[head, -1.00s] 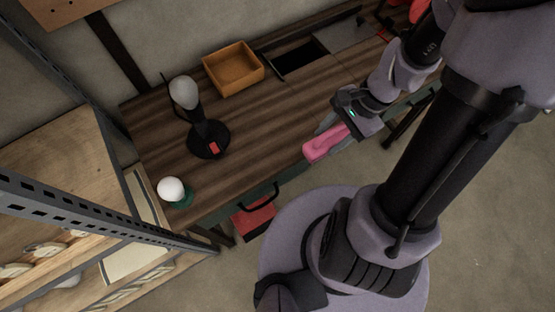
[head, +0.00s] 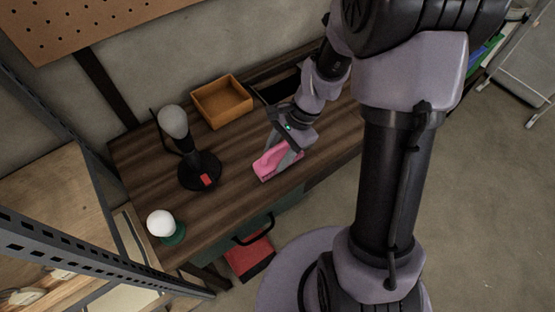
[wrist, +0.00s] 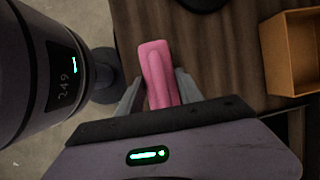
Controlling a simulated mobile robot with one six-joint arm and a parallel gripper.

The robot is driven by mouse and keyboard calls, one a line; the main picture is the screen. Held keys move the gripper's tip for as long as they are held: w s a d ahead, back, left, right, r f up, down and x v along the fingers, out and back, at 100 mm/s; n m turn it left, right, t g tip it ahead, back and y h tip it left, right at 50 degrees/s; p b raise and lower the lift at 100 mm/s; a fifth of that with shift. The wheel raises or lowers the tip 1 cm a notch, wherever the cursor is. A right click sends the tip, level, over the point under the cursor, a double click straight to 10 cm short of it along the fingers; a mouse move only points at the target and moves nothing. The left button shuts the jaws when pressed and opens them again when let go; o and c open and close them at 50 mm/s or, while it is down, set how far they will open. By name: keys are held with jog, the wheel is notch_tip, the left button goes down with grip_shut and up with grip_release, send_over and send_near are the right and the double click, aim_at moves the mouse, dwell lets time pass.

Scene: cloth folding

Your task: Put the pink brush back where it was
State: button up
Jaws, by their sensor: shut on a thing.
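The pink brush (head: 272,161) is held in my gripper (head: 284,152) over the front part of the wooden workbench (head: 236,157) in the head view. In the wrist view the pink brush (wrist: 158,72) sits between the two grey fingers of my gripper (wrist: 160,92), its far end pointing away from the palm. I cannot tell whether its underside touches the bench top. Its bristles are hidden.
A black lamp (head: 199,170) with a pale head stands left of the brush. An orange-brown open box (head: 222,102) sits at the back. A white ball on a green base (head: 161,224) is at the front left corner. Bare bench lies between lamp and brush.

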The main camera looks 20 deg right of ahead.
jog(key=shift+f+b, duration=0.3)
jog(key=shift+f, duration=0.85)
jog(key=o, duration=1.2)
jog(key=shift+r, duration=0.1)
jog(key=shift+r, duration=0.1)
jog(key=p+v, duration=0.6)
jog(key=v, duration=0.6)
jog(key=s+a+r+n+t+h, duration=0.1)
jog(key=s+a+r+n+t, duration=0.2)
jog(key=s+r+n, duration=0.2)
jog(key=s+a+r+n+t+h, duration=0.1)
jog(key=s+a+r+n+t, duration=0.2)
jog(key=s+r, duration=0.4)
notch_tip(320, 180, up, 5)
jog(key=shift+s+a+f+n+h, duration=0.2)
jog(key=shift+s+a+n+h, duration=0.15)
jog(key=shift+a+n, duration=0.55)
